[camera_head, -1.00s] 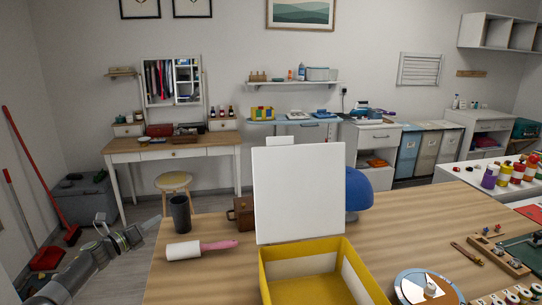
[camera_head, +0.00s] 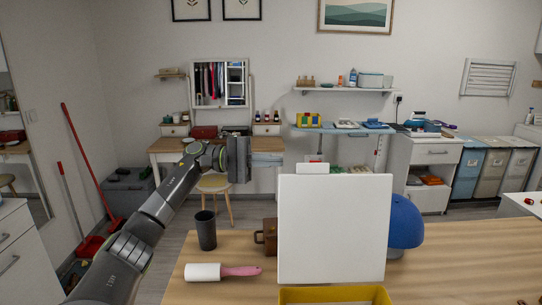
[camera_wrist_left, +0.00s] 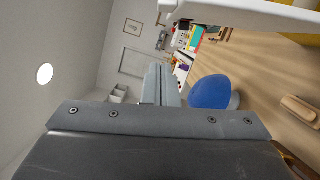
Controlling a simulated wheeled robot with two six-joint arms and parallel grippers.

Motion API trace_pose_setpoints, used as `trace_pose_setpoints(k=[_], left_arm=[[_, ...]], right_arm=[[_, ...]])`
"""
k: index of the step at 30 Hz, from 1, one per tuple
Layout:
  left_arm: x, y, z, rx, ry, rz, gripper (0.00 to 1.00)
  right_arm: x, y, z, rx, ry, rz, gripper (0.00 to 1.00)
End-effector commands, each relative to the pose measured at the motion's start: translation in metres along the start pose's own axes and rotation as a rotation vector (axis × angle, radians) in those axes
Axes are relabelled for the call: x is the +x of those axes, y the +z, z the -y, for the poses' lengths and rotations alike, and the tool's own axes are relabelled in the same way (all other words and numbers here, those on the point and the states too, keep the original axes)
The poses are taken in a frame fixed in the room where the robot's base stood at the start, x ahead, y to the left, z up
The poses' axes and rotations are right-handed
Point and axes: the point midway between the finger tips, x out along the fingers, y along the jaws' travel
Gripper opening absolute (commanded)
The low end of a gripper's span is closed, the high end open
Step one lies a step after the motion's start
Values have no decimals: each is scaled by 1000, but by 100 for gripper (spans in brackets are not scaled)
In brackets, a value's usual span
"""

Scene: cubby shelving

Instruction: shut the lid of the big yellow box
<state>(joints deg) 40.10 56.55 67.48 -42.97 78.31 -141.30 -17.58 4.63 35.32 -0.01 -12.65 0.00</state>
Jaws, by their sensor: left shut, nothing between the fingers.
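The big yellow box (camera_head: 335,296) is at the bottom edge of the head view, with only its back rim showing. Its lid (camera_head: 333,230) is a white panel standing upright, open, at the box's back edge. My left gripper (camera_head: 240,160) is raised above the table's far side, to the left of the lid and apart from it. It is shut and empty; its fingers also show in the left wrist view (camera_wrist_left: 160,84). A white edge, seemingly the lid (camera_wrist_left: 250,13), crosses the top of that view. My right gripper is not in view.
On the wooden table (camera_head: 460,265) are a dark cup (camera_head: 206,230), a lint roller (camera_head: 222,271) and a brown case (camera_head: 267,237), left of the lid. A blue rounded object (camera_head: 405,222) is just behind the lid's right edge. Table right of the lid looks mostly clear.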

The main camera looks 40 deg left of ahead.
Motion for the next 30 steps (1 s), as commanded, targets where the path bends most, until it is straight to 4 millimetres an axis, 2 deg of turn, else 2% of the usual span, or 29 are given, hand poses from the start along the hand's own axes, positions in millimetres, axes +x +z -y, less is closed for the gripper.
trace_pose_setpoints(k=[1, 10, 21, 30], left_arm=[[12, 2, -6, -1, 2, 5, 0], [70, 2, -6, -4, 4, 4, 0], [76, 34, -2, -4, 1, -2, 0], [78, 39, 0, -4, 2, -2, 0]], right_arm=[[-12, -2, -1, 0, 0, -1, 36], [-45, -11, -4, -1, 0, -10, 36], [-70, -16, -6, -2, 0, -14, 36], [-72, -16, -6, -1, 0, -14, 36]])
